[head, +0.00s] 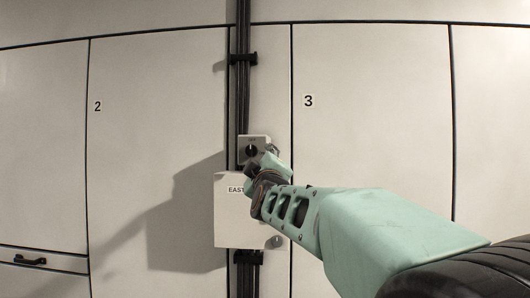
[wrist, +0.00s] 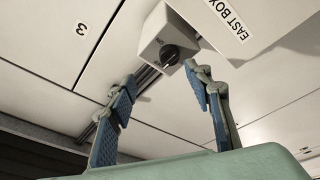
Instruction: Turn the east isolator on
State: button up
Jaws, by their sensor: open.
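The east isolator is a small grey box (head: 257,141) with a black rotary knob (head: 252,151) on its face, mounted just above a white box labelled EAST (head: 232,225). In the wrist view the knob (wrist: 169,55) shows between and beyond my gripper's fingertips. My gripper (wrist: 165,85) is open, with its two blue-padded fingers spread and nothing between them. The fingers appear apart from the knob. In the head view my gripper (head: 262,166) covers the lower part of the isolator and part of the label. The knob's marked position is too small to read surely.
Black vertical cables (head: 243,100) run down the wall above the isolator, held by a clamp (head: 243,59). Flat wall panels numbered 2 (head: 97,106) and 3 (head: 308,101) flank it. A drawer handle (head: 30,260) is at the lower left.

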aim_at(252, 152)
jog(key=p+x, duration=0.1)
jog(key=x, duration=0.3)
jog(key=a+p+x, duration=0.1)
jog(key=x, duration=0.3)
jog(key=a+p+x, duration=0.1)
jog(key=x, duration=0.3)
jog(key=shift+f, duration=0.3)
jog(key=shift+p, duration=0.3)
jog(key=c, duration=1.1)
